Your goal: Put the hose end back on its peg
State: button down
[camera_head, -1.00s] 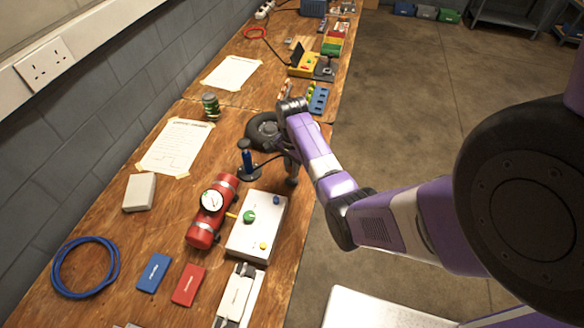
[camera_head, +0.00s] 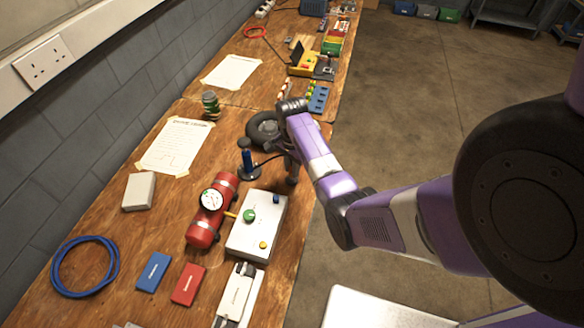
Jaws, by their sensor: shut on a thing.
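My gripper (camera_head: 288,158) is over the right part of the bench, mostly hidden behind my purple and white wrist. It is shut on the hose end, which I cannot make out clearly. A thin black hose (camera_head: 266,160) runs to it from a small blue pump (camera_head: 247,158) on a black round base, just left of the gripper. A dark piece (camera_head: 292,180) shows just below the gripper; I cannot tell whether it is the hose end or part of the gripper. I cannot pick out the peg with certainty.
A black tyre (camera_head: 257,131) lies close behind the pump. A blue rack (camera_head: 318,98) is behind the wrist. The bench's right edge is close to the gripper.

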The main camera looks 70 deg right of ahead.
jog(key=shift+f+b, duration=0.65)
jog(key=shift+f, duration=0.45)
jog(key=c, duration=1.2)
grip_release()
notch_tip(320, 180, up, 8)
jog(key=shift+f, duration=0.1)
